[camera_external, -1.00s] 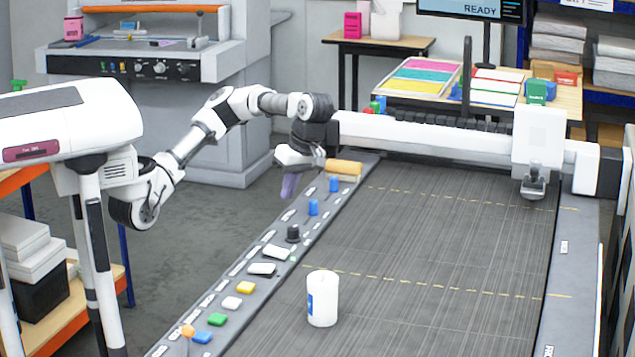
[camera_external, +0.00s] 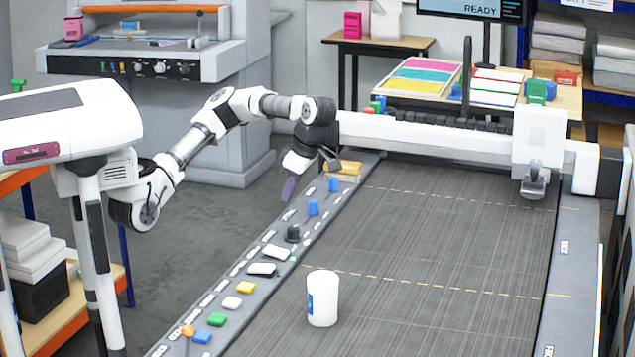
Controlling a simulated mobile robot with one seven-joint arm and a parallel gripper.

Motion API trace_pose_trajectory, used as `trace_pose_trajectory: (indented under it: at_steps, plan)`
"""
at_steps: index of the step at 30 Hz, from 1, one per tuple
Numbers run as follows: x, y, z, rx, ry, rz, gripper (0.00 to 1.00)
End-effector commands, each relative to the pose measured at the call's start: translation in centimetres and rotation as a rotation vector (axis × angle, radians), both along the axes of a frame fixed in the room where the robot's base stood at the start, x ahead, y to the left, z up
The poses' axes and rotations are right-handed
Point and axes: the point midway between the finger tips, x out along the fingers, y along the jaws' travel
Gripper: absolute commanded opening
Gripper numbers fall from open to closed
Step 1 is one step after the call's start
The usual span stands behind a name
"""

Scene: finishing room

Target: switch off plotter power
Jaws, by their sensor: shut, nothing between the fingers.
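The plotter is a large flatbed with a dark grey bed (camera_external: 440,260) and a white gantry (camera_external: 430,132). A control strip runs along its left edge. On it are two blue switches (camera_external: 313,207), a black knob (camera_external: 292,234), white rockers (camera_external: 262,269), and yellow (camera_external: 245,287), green (camera_external: 217,319) and blue (camera_external: 202,337) buttons. The labels are too small to read, so I cannot tell which is the power control. My gripper (camera_external: 289,189) is shut and empty, pointing down beside the strip's far end, near the blue switches.
A white cup-like container (camera_external: 322,298) stands on the bed near the strip. A tan block (camera_external: 344,168) lies at the strip's far end, close behind my gripper. The carriage (camera_external: 538,140) sits at the gantry's right.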

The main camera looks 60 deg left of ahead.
Motion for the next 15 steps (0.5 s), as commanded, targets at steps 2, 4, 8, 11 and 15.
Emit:
trace_pose_trajectory:
  at_steps: [2, 4, 8, 11, 15]
  plan:
    - [-0.2, 0.3, -1.0, -0.002, 0.004, -0.003, 0.0]
    - [-0.5, 0.5, -1.9, -0.003, 0.005, -0.003, 0.0]
    - [-1.1, 1.0, -3.9, -0.003, 0.004, -0.005, 0.0]
    - [-1.5, 1.5, -5.4, -0.003, 0.005, -0.003, 0.0]
    - [-2.1, 2.2, -7.8, -0.001, 0.004, -0.003, 0.0]
